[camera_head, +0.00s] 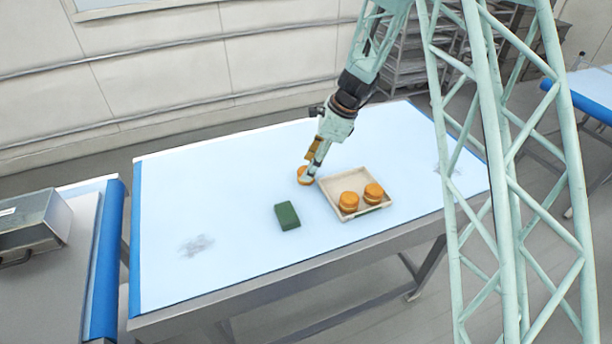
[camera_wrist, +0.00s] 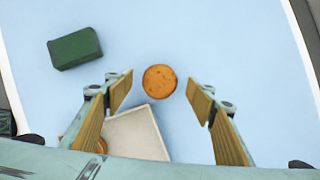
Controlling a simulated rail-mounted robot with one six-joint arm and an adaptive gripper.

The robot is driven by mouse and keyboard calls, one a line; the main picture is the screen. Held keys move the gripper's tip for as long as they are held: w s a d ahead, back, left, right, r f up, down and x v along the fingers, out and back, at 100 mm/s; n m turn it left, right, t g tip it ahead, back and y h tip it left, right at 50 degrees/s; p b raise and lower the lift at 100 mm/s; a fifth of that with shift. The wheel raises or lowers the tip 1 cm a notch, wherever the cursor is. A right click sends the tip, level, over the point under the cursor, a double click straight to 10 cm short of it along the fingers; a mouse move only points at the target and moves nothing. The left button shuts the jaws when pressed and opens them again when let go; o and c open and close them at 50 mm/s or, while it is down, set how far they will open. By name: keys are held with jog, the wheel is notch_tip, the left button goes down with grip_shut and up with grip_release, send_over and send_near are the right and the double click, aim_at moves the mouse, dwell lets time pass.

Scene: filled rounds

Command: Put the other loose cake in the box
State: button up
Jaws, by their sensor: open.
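A loose round orange-brown cake (camera_head: 304,176) lies on the table, just left of the box; it also shows in the wrist view (camera_wrist: 159,81). The box (camera_head: 334,201) is a shallow cream tray holding two cakes (camera_head: 348,202) (camera_head: 374,193) side by side. Part of it shows in the wrist view (camera_wrist: 138,134), below the loose cake. My gripper (camera_head: 312,168) is over the table at the loose cake and partly covers it in the head view. In the wrist view its padded fingers (camera_wrist: 163,100) are open, with the cake framed between and beyond their tips.
A dark green block (camera_head: 287,216) lies left of the box, apart from it; the wrist view also shows it (camera_wrist: 75,48). The table (camera_head: 240,170) is otherwise mostly clear, with a grey smudge at left. A metal case (camera_head: 32,222) stands on a side table.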

aim_at(301, 170)
jog(key=shift+x, duration=2.1)
jog(key=shift+c, duration=0.9)
jog(key=c, duration=0.6)
